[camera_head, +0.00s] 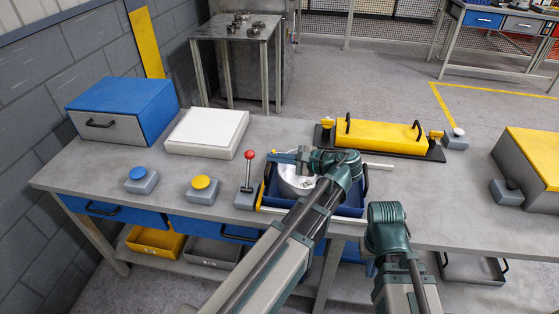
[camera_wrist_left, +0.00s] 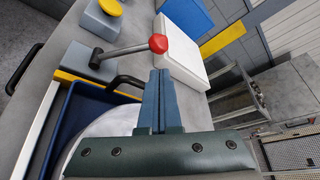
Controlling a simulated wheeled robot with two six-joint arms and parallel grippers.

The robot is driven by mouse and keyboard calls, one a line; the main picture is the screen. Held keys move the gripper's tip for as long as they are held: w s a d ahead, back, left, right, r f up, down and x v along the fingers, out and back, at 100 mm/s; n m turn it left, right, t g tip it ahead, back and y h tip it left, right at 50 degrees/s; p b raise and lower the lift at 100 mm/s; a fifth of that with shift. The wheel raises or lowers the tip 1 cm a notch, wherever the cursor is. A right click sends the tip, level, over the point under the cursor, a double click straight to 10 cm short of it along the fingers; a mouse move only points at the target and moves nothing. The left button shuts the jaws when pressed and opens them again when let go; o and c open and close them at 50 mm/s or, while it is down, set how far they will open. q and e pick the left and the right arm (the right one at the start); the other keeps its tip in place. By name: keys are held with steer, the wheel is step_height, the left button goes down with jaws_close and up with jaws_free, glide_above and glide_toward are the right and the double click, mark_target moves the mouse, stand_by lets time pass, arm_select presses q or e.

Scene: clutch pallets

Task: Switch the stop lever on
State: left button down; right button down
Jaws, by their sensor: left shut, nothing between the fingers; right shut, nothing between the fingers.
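The stop lever has a red ball (camera_head: 249,155) on a thin metal rod above a grey base (camera_head: 244,200), and stands nearly upright in the head view. In the left wrist view the red ball (camera_wrist_left: 158,43) is just beyond my fingertips and the rod runs left to its base (camera_wrist_left: 92,63). My left gripper (camera_head: 272,157) is shut and empty, pointing left at about ball height, close to the ball. It also shows in the left wrist view (camera_wrist_left: 161,72). I cannot tell whether it touches the ball. My right arm shows at the lower right, but its gripper is hidden.
A yellow button (camera_head: 201,183) and a blue button (camera_head: 138,173) stand left of the lever. A white slab (camera_head: 207,132) and a blue box (camera_head: 122,100) lie behind. A blue tray (camera_head: 345,211) with a round pale object (camera_head: 294,184) is right of the lever, under my left arm.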

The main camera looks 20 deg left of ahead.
mark_target(248, 171)
arm_select(q)
steer(key=b+x, duration=0.1)
steer(key=x, duration=0.5)
steer(key=shift+w, duration=0.2)
